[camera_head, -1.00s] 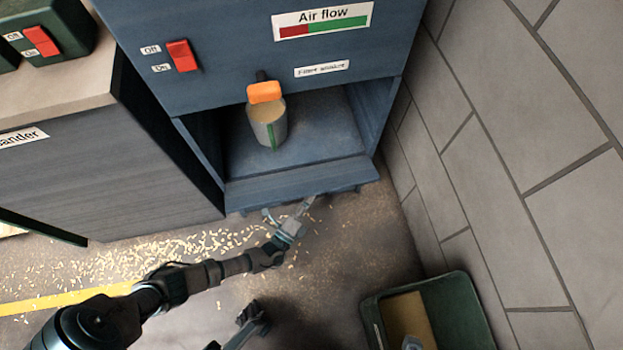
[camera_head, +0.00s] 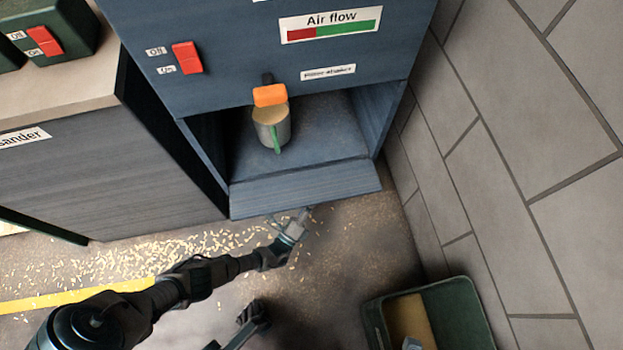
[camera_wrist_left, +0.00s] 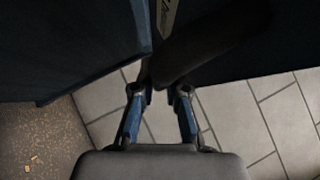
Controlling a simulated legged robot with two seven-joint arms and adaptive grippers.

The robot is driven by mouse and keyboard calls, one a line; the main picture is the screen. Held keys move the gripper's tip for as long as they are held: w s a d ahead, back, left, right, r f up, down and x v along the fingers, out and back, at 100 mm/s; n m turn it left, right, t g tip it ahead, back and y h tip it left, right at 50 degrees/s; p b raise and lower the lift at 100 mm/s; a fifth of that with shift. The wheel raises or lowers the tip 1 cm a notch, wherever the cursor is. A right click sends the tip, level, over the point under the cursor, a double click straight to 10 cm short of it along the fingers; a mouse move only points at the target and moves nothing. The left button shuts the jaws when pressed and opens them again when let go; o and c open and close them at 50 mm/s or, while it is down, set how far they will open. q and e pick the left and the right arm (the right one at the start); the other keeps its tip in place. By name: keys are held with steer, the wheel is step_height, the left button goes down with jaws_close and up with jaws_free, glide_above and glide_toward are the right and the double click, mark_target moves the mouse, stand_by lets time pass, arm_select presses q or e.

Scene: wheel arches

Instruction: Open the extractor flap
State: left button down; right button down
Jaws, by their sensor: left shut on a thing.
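The extractor flap (camera_head: 305,189) is the blue panel at the bottom front of the blue extractor cabinet (camera_head: 220,90). It hangs tilted outward below the open compartment. My left gripper (camera_head: 304,215) is at the flap's lower edge, mostly below it. In the left wrist view, its fingers (camera_wrist_left: 159,97) close around a dark bar-like part (camera_wrist_left: 205,50), apparently the flap's handle. The exact contact is in shadow. A small grey tip (camera_head: 411,344) shows at the bottom edge in front of the bin. I cannot tell whether it is my right gripper.
A green bin (camera_head: 455,305) stands at the lower right beside the tiled wall (camera_head: 530,130). Wood chips (camera_head: 200,245) litter the floor at left.

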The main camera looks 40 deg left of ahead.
arm_select(q)
steer(key=c, duration=1.2)
jaws_free()
steer(key=v, duration=1.2)
